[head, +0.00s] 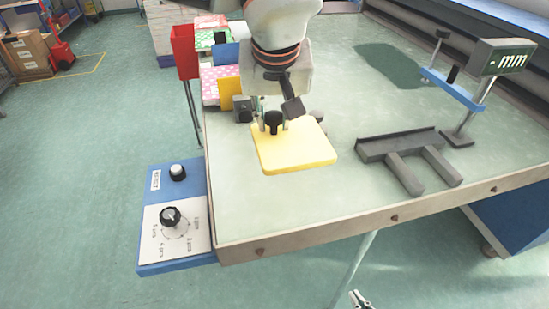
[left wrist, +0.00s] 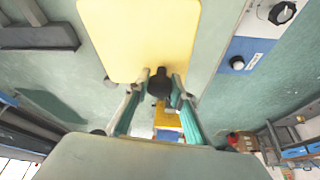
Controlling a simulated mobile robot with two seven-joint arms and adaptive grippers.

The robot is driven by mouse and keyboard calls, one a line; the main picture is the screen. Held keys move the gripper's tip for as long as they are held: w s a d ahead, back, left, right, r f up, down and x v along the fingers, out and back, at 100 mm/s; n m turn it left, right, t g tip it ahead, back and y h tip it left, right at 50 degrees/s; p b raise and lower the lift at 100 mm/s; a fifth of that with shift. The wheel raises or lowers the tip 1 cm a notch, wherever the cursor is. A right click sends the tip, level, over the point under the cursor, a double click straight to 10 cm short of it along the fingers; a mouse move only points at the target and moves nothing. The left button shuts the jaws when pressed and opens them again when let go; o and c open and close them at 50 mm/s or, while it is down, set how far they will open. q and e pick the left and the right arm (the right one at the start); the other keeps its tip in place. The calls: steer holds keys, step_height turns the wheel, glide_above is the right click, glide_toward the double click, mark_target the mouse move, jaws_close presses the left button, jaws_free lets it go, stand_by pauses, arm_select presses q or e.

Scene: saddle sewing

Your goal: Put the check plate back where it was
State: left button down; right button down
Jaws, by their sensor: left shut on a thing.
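The check plate is a yellow, rounded square plate (head: 297,152) with a black knob (head: 273,118) near one edge. My left gripper (head: 274,127) is shut on this knob and holds the plate over the left part of the table. In the left wrist view the plate (left wrist: 140,38) extends beyond the fingertips (left wrist: 162,78), with the knob (left wrist: 159,85) between them. I cannot tell how high the plate is above the table. A tip of my right gripper (head: 360,299) shows at the bottom edge, below the table; its opening is unclear.
A grey forked holder (head: 400,147) lies right of the plate on the table (head: 290,210). A gauge with an "mm" display (head: 502,57) stands behind it. A blue control box with knobs (head: 174,255) is at the front left. Colored bins (head: 220,80) stand at the back left.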

mark_target(274, 136)
arm_select(q)
step_height(274, 136, down, 6)
steer(key=shift+r, duration=0.25)
steer(key=shift+f, duration=2.25)
steer(key=shift+b, duration=0.3)
steer(key=c, duration=1.7)
jaws_free()
steer(key=shift+f, duration=0.1)
